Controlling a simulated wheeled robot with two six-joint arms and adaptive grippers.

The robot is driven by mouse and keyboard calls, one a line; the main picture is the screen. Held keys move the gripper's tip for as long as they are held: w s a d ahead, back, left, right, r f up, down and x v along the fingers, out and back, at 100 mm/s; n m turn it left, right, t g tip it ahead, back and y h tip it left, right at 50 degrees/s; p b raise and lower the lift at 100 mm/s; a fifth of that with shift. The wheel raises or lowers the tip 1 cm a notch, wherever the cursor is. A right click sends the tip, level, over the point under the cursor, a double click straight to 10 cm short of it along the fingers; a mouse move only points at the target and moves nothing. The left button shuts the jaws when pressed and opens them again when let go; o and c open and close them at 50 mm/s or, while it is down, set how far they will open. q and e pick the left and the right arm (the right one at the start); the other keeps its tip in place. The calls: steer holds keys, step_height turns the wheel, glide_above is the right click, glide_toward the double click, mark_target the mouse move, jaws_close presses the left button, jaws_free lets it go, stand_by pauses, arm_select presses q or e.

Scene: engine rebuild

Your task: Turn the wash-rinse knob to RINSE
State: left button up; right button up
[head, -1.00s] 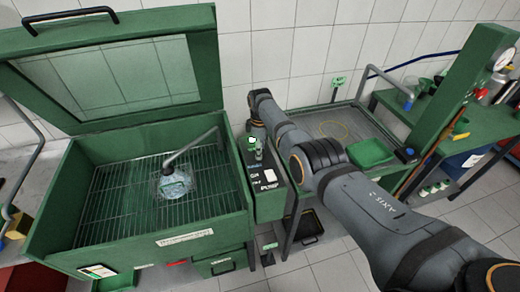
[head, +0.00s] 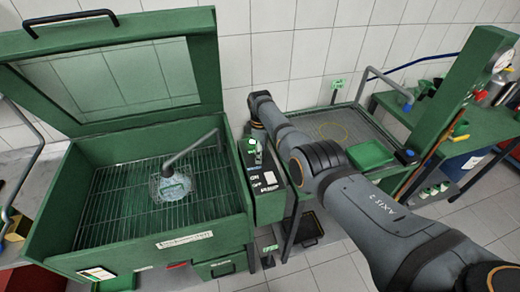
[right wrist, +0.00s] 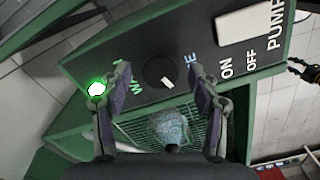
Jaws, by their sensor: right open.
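The wash-rinse knob (right wrist: 160,73) is a round black knob with a white pointer mark on the dark control panel (right wrist: 262,47). Its pointer is angled towards the lower right in the right wrist view. Green lettering starting with W shows left of it and a blue E right of it; my fingers cover parts of both words. My right gripper (right wrist: 160,98) is open and empty, one finger to each side of the knob in the picture; contact cannot be made out. In the head view the panel (head: 262,205) is partly behind my right arm. My left gripper is not in view.
A lit green lamp (right wrist: 97,89) is beside the left finger. ON, OFF and PUMP labels are on the panel's right part. The green wash cabinet (head: 60,215) stands left with its lid up. A green tray (head: 369,154) and a workbench (head: 455,98) are at the right.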

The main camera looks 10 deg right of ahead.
step_height(320, 180, up, 12)
stand_by(0.4)
steer(key=shift+f, duration=0.1)
